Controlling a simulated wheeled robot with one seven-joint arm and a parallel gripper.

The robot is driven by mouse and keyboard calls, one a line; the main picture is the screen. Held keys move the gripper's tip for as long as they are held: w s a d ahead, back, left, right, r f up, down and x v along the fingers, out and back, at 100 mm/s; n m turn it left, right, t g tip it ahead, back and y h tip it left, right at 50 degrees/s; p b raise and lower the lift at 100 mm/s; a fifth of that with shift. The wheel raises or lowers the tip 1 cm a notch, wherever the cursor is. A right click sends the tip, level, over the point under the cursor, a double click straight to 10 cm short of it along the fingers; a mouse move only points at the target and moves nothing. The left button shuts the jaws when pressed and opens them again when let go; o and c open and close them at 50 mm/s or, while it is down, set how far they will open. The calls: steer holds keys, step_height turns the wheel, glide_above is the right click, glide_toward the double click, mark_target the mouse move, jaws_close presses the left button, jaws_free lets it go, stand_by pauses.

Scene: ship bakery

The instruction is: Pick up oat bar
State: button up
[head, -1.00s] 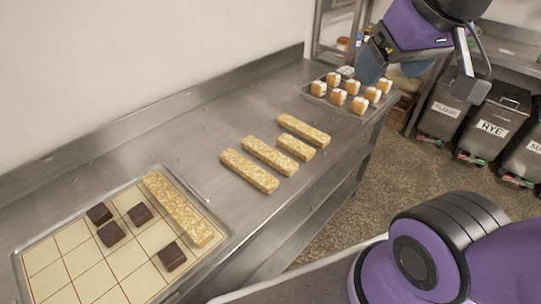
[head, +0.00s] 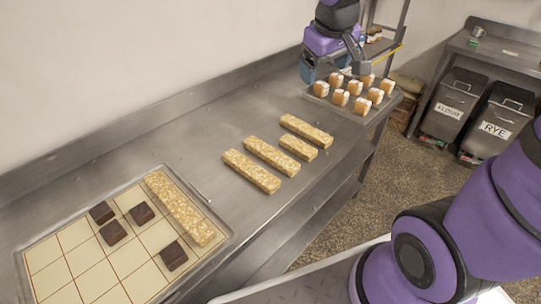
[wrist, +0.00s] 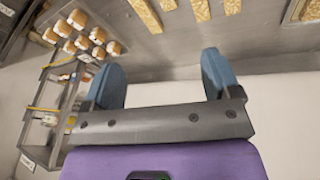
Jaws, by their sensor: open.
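Several pale, grainy oat bars lie on the steel counter in the head view, including a front-left one (head: 251,171), a short one (head: 297,148) and a rear one (head: 306,131). Another oat bar (head: 180,208) lies along the right side of the gridded tray (head: 217,232). My gripper (wrist: 160,68) is open and empty, with its two blue fingers apart. Bars (wrist: 146,15) show at the top of the wrist view.
Small orange-and-white cakes (head: 355,88) stand on a tray at the counter's far end, close to my gripper. Dark brown squares (head: 113,232) sit on the gridded tray. A wall runs along the counter's back. Labelled bins (head: 449,107) stand at right. Counter between bars and wall is clear.

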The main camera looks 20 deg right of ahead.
steer(key=w+a+f+n+g, duration=0.1)
steer(key=w+a+f+n, duration=0.1)
steer(key=w+f, duration=0.8)
steer(key=n+g+y, duration=0.1)
steer(key=y, duration=0.1)
glide_above(270, 152)
steer(key=f, duration=1.3)
steer(key=d+f, duration=0.1)
steer(key=f, duration=0.6)
steer(key=shift+a+f, duration=0.25)
steer(key=shift+f, duration=1.2)
steer(key=shift+a+f, duration=0.2)
steer(key=shift+f, duration=1.2)
steer(key=c, duration=1.1)
